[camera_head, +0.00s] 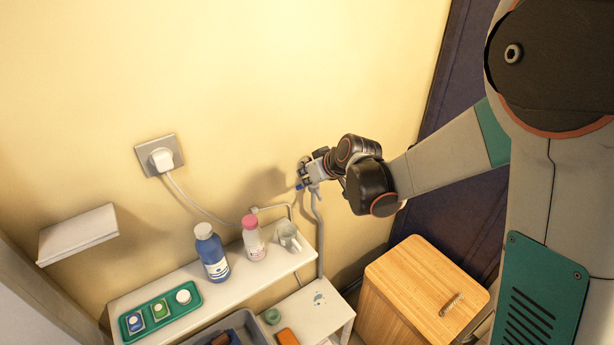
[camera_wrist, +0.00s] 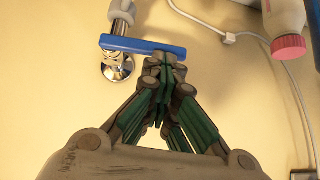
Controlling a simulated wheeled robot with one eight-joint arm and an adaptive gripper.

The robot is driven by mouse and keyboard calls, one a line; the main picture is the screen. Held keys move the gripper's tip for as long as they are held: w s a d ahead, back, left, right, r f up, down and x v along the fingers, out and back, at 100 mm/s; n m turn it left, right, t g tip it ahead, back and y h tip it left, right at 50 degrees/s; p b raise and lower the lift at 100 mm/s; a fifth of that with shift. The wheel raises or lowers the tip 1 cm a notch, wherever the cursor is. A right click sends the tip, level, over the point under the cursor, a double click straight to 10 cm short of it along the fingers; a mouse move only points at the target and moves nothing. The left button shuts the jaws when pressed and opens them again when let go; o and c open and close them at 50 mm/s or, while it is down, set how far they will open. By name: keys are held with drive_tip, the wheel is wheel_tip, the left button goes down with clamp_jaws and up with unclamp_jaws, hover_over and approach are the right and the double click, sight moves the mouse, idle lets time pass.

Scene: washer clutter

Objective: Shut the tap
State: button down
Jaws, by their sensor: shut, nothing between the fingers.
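The tap has a blue lever handle (camera_wrist: 140,46) and a chrome body (camera_wrist: 117,67) on the wall, seen in the wrist view. In the head view only a bit of the blue handle (camera_head: 299,187) shows beside my gripper (camera_head: 306,175). My gripper also shows in the wrist view (camera_wrist: 163,66), with its fingers shut and empty. The fingertips are at the right end of the handle and look close to it or touching; I cannot tell which. In the wrist view the handle lies nearly level, across the tap body. A grey hose (camera_head: 319,235) hangs below the tap in the head view.
A white shelf (camera_head: 190,285) below holds a blue bottle (camera_head: 211,252), a pink-capped bottle (camera_head: 253,238), a mug (camera_head: 288,237) and a green tray (camera_head: 188,308). A plug (camera_head: 162,159) with a cable is on the wall. A wooden hamper (camera_head: 415,285) stands at right.

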drive_tip(key=s+d+r+p, duration=0.1)
drive_tip(key=s+d+r, duration=0.15)
drive_tip(key=r, duration=0.35)
drive_tip(key=s+d+r+p, duration=0.1)
drive_tip(key=s+r+p, duration=0.15)
drive_tip(key=r, duration=0.35)
drive_tip(key=s+d+f+m+h+b, duration=0.1)
drive_tip(key=s+d+f+m+b, duration=0.1)
drive_tip(key=s+d+f+b, duration=0.3)
drive_tip(key=s+d+f+m+h+b, duration=0.2)
drive_tip(key=s+d+f+b, duration=0.4)
drive_tip(key=s+b, duration=0.3)
drive_tip(key=s+d+f+m+h+b, duration=0.2)
drive_tip(key=s+d+f+b, duration=0.3)
drive_tip(key=s+f+b, duration=0.3)
drive_tip(key=s, duration=0.4)
drive_tip(key=shift+d+m, duration=0.25)
drive_tip(key=shift+m, duration=0.05)
drive_tip(key=shift+f, duration=0.15)
